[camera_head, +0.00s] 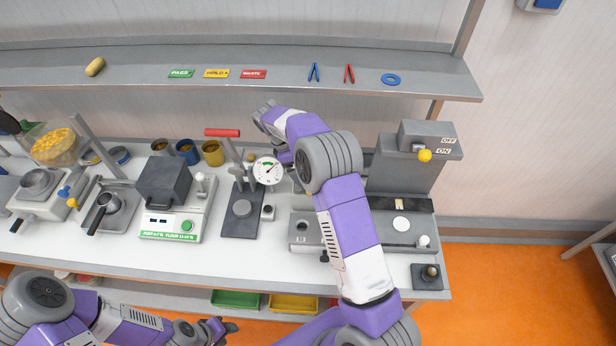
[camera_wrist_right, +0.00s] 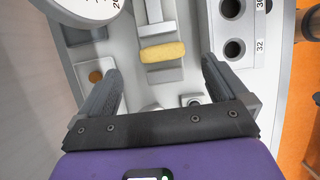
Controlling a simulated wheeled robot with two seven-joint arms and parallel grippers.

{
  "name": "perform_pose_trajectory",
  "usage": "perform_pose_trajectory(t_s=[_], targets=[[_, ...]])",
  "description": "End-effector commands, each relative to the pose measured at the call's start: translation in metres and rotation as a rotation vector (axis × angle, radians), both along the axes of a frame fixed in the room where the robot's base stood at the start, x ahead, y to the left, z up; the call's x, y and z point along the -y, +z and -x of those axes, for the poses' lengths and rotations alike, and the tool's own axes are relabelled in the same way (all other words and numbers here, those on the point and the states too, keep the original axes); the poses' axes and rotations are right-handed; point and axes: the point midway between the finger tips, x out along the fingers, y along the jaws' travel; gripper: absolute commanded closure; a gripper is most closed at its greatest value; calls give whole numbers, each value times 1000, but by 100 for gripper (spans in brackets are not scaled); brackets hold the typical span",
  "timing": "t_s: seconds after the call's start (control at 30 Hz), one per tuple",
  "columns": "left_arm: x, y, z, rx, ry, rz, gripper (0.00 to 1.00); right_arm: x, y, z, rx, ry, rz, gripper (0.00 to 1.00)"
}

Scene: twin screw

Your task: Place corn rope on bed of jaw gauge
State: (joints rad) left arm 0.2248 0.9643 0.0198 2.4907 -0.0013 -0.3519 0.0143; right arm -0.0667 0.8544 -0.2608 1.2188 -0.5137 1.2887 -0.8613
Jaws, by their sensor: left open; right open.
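A yellow corn rope (camera_wrist_right: 162,52) lies across a narrow grey bed (camera_wrist_right: 164,76) in the right wrist view. Part of a white dial (camera_wrist_right: 85,8) shows beside it at the upper left. My right gripper (camera_wrist_right: 160,66) is open, with its fingers apart on either side of the rope's line; neither finger touches it. In the head view the dial gauge (camera_head: 268,170) stands mid-bench, and my right arm hides the rope and the right gripper. My left gripper (camera_head: 220,329) is open and empty, low in front of the bench.
A plate with holes marked 30 and 32 (camera_wrist_right: 232,48) lies right of the rope. A red-handled press (camera_head: 240,208) and a green-labelled machine (camera_head: 172,220) stand left of the dial. A tan roll (camera_head: 95,66) lies on the shelf. A grey ON/OFF machine (camera_head: 400,180) is at right.

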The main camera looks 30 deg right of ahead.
Motion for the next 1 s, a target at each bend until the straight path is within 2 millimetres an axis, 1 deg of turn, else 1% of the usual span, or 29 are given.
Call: perform_pose_trajectory(t_s=[0.03,0.1,0.2,0.3,0.43,1.0], targets=[[0,-1,0,0,0,0,57,-4,10,-3,3,1,0,0],[0,-1,0,0,0,0,57,-8,21,-5,3,1,-1,0],[0,0,0,0,0,0,57,-12,34,-8,2,1,0,0],[0,0,0,0,0,0,57,-14,41,-9,1,0,1,0],[0,0,0,0,0,0,57,-15,44,-10,-2,1,0,0],[0,0,0,1,0,0,57,-15,44,-10,-1,0,0,0]])
